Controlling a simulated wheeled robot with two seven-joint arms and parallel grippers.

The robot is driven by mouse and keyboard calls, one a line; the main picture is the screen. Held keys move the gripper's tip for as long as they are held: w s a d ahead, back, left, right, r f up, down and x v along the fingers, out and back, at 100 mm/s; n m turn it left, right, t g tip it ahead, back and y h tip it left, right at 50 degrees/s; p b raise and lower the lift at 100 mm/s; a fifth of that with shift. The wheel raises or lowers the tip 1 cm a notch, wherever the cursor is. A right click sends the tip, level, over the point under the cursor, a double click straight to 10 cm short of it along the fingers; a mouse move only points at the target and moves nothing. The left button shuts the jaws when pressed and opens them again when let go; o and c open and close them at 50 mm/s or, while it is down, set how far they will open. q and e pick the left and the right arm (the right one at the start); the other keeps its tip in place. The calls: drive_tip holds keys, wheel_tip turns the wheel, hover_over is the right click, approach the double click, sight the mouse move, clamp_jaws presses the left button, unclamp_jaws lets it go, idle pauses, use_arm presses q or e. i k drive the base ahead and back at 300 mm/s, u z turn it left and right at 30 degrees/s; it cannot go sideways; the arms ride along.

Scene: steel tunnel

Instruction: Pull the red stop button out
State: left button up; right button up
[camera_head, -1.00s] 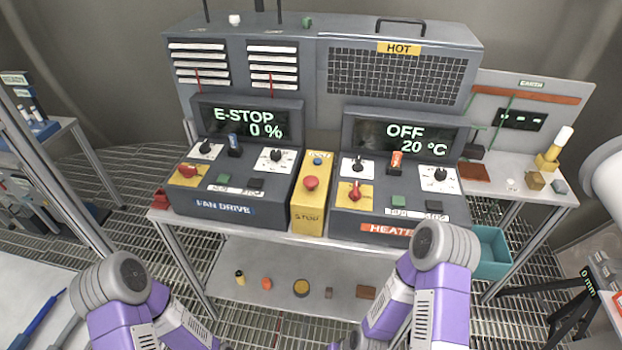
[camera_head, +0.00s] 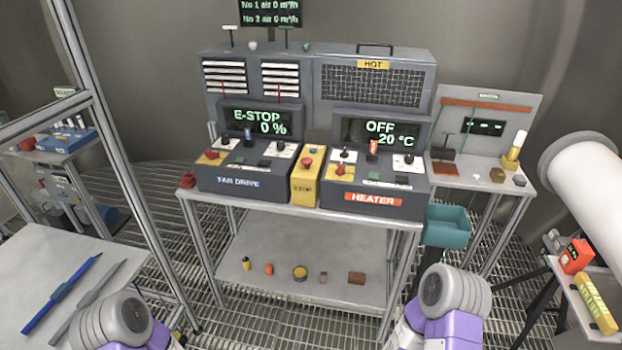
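The red stop button (camera_head: 307,162) sits on the sloped top of a yellow stop box (camera_head: 306,183). The box stands between the fan drive console (camera_head: 247,165) and the heater console (camera_head: 372,170) on the bench. The fan drive display (camera_head: 258,122) reads "E-STOP 0 %". The heater display (camera_head: 379,132) reads "OFF 20 °C". Whether the button is pressed in or out is too small to tell. My two purple and grey arms show at the bottom edge, well short of the box. Neither gripper is in view.
The bench's lower shelf (camera_head: 290,258) holds several small items. A teal bin (camera_head: 447,227) hangs at the bench's right. A metal post (camera_head: 118,165) and a table with blue and grey bars stand at left. A white cylinder (camera_head: 590,185) stands at right. Grated floor lies in front.

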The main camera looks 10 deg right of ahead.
sight(306, 161)
drive_tip(key=u, duration=0.85)
drive_tip(key=i, duration=1.15)
drive_tip(key=z, duration=0.2)
